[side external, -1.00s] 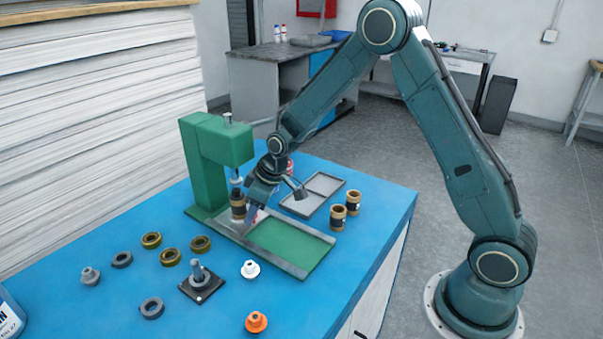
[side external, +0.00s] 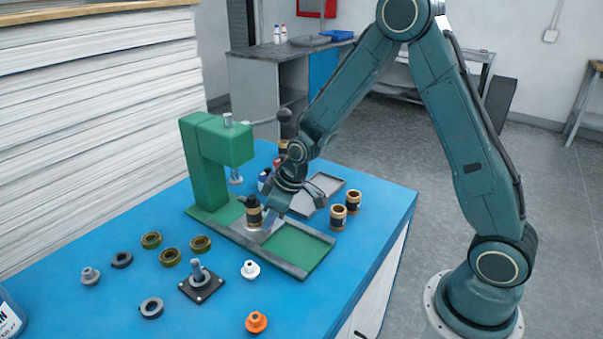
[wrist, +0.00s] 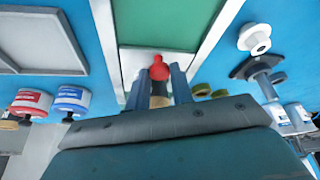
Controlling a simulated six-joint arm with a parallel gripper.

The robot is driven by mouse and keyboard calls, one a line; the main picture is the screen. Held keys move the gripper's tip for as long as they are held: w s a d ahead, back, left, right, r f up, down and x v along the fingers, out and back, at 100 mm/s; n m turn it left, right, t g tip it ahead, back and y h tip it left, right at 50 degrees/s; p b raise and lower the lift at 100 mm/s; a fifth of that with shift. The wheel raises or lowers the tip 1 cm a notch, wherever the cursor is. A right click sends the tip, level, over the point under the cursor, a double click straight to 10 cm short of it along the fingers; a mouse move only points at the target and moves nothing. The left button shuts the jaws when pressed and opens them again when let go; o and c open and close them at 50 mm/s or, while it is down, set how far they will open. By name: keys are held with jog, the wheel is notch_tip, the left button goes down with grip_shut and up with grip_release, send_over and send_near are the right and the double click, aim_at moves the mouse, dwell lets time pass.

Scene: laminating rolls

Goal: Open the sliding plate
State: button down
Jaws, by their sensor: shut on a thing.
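The green press (side external: 215,150) stands at the back left of the blue table. Its green base has a grey-railed track, with bare green floor (side external: 300,245) at its front right end. The pale sliding plate (side external: 258,234) lies in the track, out to the right of the press head. It also shows in the wrist view (wrist: 134,62). A black and gold roll (side external: 253,212) stands upright on the plate. My gripper (side external: 273,216) is low over the plate, beside the roll. In the wrist view its fingers (wrist: 160,80) are shut on a red knob (wrist: 158,68).
Several rings, a black stand (side external: 201,284), a white part (side external: 250,269) and an orange part (side external: 256,321) lie in front. Two jars (wrist: 50,101) are close by.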

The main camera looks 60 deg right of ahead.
jog(key=s, duration=1.1)
jog(key=shift+s, duration=0.45)
jog(key=c, duration=1.3)
grip_release()
jog(key=shift+o, duration=0.5)
jog(key=shift+r, duration=0.15)
jog(key=shift+d+r, duration=0.1)
jog(key=shift+r, duration=0.2)
jog(key=v, duration=1.3)
jog(key=shift+s, duration=0.2)
